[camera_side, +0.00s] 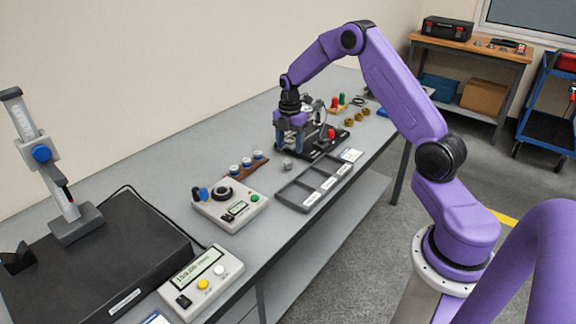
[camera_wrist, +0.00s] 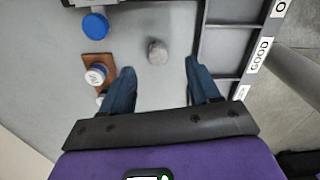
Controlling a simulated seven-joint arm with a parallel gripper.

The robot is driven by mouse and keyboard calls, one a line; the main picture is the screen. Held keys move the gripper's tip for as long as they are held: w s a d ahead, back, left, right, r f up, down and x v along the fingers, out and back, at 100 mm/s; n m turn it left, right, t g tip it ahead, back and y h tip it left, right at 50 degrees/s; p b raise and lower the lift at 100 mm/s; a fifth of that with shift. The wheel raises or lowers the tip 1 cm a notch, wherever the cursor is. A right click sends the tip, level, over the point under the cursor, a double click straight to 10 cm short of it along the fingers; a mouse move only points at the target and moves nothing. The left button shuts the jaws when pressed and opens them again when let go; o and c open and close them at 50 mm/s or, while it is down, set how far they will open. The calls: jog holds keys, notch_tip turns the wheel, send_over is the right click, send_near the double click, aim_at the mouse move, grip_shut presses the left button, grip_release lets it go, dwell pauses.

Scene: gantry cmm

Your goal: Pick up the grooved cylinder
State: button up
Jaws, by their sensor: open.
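The grooved cylinder, a small grey piece, stands on the grey bench. In the side view (camera_side: 287,165) it is in front of the black fixture, too small to make out grooves. In the wrist view the cylinder (camera_wrist: 157,51) shows from above with a rounded, mottled grey top. My gripper (camera_wrist: 158,68) is open, with its two blue fingers apart and nothing between them. The cylinder lies just beyond the fingertips, roughly centred between them. In the side view my gripper (camera_side: 291,140) hangs fingers down above the bench, behind the cylinder.
A grey sorting tray (camera_side: 283,198) with labelled compartments lies right of the cylinder. A wooden rack (camera_side: 259,160) with several capped pieces is to the left. A control box (camera_side: 230,222) stands nearer the camera. A black fixture (camera_side: 338,143) is by my gripper. Bench around the cylinder is clear.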

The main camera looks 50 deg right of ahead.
aim_at(288, 161)
jog(key=shift+w+a+f, duration=0.1)
jog(key=shift+a+f, duration=0.05)
jog(key=shift+f, duration=1.55)
jog(key=shift+w+a+f, duration=0.1)
jog(key=shift+a+f, duration=0.05)
jog(key=shift+f, duration=1.55)
jog(key=c, duration=1.1)
